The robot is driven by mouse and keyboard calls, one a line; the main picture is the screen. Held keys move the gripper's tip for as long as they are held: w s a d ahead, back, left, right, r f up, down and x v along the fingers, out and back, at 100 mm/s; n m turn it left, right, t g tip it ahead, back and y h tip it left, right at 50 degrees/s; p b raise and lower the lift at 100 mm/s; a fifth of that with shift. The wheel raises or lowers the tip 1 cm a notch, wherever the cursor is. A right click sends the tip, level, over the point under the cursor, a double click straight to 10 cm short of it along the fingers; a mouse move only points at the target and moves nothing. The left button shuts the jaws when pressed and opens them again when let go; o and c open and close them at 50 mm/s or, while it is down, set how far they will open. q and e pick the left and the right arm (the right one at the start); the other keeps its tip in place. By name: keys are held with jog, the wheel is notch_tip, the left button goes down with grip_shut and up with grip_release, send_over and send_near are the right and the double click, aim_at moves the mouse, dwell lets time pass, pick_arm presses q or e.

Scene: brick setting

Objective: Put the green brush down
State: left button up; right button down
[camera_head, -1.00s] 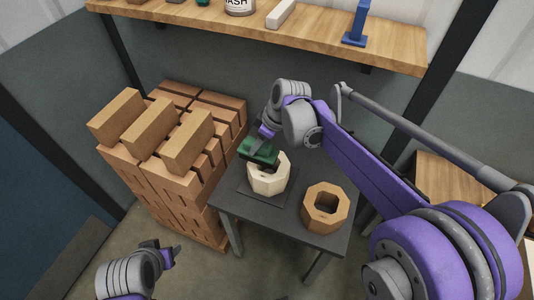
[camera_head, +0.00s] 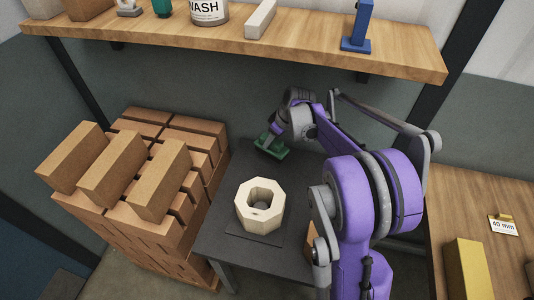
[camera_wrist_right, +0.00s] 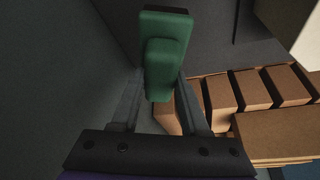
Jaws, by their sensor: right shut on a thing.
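The green brush (camera_head: 271,147) is in my right gripper (camera_head: 276,134), over the back of the dark table (camera_head: 240,250). In the right wrist view the brush (camera_wrist_right: 166,55) sticks out ahead of the gripper (camera_wrist_right: 158,105), whose two fingers are on either side of it. I cannot tell whether the brush touches the table top. My left gripper is out of view.
A cream octagonal ring (camera_head: 245,219) stands on the table in front of the brush. A brown block (camera_head: 311,250) is mostly hidden by my right arm. Stacked bricks (camera_head: 118,215) flank the table on the left. A wooden shelf (camera_head: 220,45) hangs above the back.

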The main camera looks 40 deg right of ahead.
aim_at(272, 149)
jog(key=shift+f, duration=2.8)
jog(key=shift+f+b, duration=0.2)
jog(key=shift+b, duration=0.15)
jog(key=shift+c, duration=2)
grip_release()
jog(key=shift+s+r, duration=0.1)
jog(key=shift+r, duration=0.45)
jog(key=p+v, duration=0.1)
jog(key=v, duration=1)
jog(key=shift+r, duration=0.15)
